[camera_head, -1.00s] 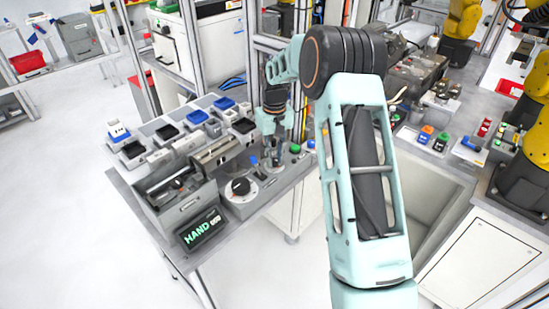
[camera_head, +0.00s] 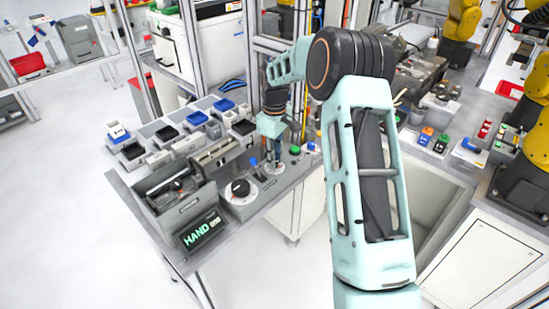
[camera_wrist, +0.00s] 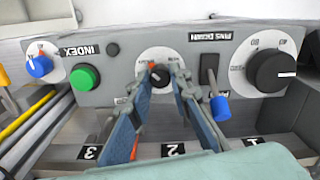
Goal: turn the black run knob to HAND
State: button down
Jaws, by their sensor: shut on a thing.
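The small black run knob (camera_wrist: 159,75) sits on a white round dial in the middle of the grey control panel (camera_wrist: 125,65). The dial's small lettering is too blurred to read. My gripper (camera_wrist: 160,79) is shut on this knob, one blue finger at each side. In the head view my gripper (camera_head: 270,160) points down at the panel and hides most of the knob. A display (camera_head: 202,230) at the front corner reads HAND in green, with smaller characters beside it.
Right of my fingers in the wrist view stand a blue-tipped lever (camera_wrist: 220,107) and a large black knob (camera_wrist: 270,71). Left are a green button (camera_wrist: 85,78) and a blue knob (camera_wrist: 39,66). Coloured-lid bins (camera_head: 196,118) stand behind the panel.

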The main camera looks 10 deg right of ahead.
jog(key=shift+w, duration=0.1)
dwell(0.3)
jog(key=c, duration=1.8)
grip_release()
jog(key=shift+o, duration=0.2)
notch_tip(320, 180, up, 12)
